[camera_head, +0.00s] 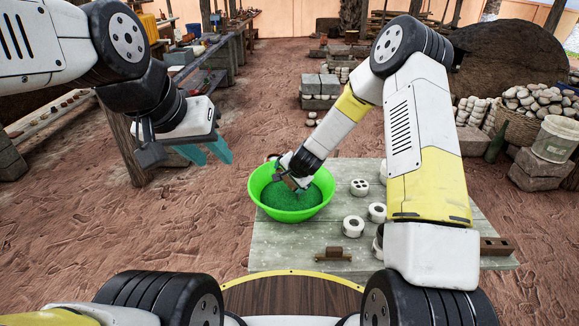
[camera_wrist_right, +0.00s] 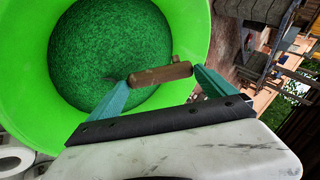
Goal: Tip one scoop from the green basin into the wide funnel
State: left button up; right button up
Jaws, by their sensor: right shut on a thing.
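The green basin (camera_head: 256,195) stands on the table and holds dark green grainy material. It also shows in the right wrist view (camera_wrist_right: 195,28). My right gripper (camera_head: 289,183) is over the basin, low near its contents. In the right wrist view its teal fingers (camera_wrist_right: 160,85) are shut on a brown handle (camera_wrist_right: 160,74), seemingly the scoop's. The scoop's bowl cannot be made out. My left gripper (camera_head: 204,152) is open and empty, in the air left of the basin. I cannot make out the wide funnel; my right arm hides part of the table.
The pale table (camera_head: 290,247) carries several white ring-shaped pieces (camera_head: 353,226) right of the basin. A small brown wooden piece (camera_head: 333,254) lies at its front, and a brown block (camera_head: 497,246) at its right. The table's front left is clear.

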aim_at(289, 185)
jog(key=shift+r, duration=0.1)
dwell(0.5)
notch_tip(289, 185, up, 12)
jog(key=shift+r, duration=0.15)
dwell(1.3)
dwell(0.4)
